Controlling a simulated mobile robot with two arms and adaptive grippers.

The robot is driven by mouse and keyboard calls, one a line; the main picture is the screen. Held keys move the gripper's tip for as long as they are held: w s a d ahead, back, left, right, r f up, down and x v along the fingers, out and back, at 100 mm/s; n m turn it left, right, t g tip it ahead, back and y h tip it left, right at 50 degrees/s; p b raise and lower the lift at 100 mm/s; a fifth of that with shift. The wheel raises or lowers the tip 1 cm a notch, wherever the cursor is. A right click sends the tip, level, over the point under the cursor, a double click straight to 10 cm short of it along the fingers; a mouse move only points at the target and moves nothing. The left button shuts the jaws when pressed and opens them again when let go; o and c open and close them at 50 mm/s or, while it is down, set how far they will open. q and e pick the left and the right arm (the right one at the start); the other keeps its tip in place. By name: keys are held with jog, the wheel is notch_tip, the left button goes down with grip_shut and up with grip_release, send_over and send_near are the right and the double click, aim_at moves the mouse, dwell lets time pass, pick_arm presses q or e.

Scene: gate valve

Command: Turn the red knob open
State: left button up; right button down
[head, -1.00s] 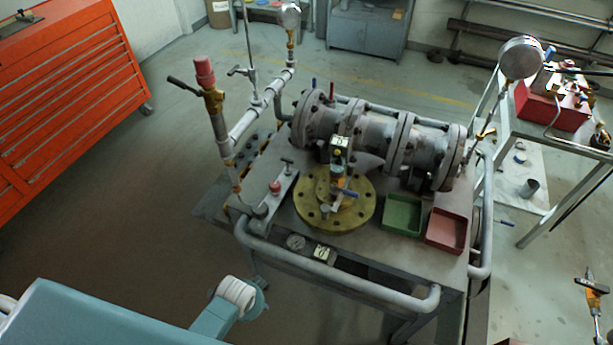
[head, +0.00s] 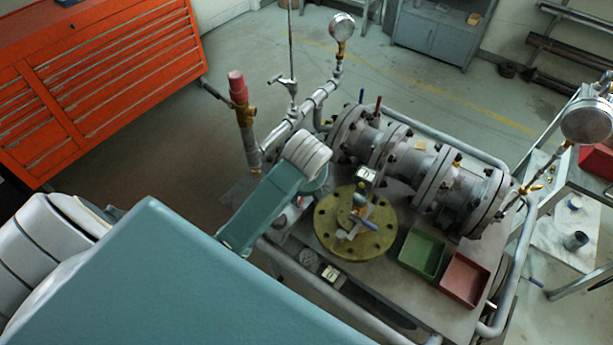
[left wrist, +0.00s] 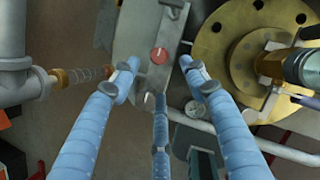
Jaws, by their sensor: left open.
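The red knob (left wrist: 159,55) is a small round disc on a grey metal plate in the left wrist view. My left gripper (left wrist: 160,65) is open, with its blue fingers spread to the left and right of the knob and a third finger below it. Nothing is held, and I cannot tell how far the fingertips are above the plate. In the head view my left arm covers most of the knob's area, and the gripper itself is hidden. My right gripper is in neither view.
A yellow flange (head: 355,222) with a small valve stands right of the knob, also large in the wrist view (left wrist: 240,60). A vertical pipe with a red cap (head: 238,88) rises at the left. Green (head: 422,252) and red (head: 465,279) trays lie at the right.

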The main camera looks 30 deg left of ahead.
pick_arm(q)
jog(key=x, duration=0.5)
jog(key=p+x, duration=0.1)
jog(key=x, duration=0.4)
jog(key=shift+s+a+f+p, duration=0.1)
jog(key=shift+s+a+p, duration=0.05)
jog(key=shift+a+p, duration=0.15)
jog(key=c, duration=0.8)
jog(key=shift+c, duration=1.4)
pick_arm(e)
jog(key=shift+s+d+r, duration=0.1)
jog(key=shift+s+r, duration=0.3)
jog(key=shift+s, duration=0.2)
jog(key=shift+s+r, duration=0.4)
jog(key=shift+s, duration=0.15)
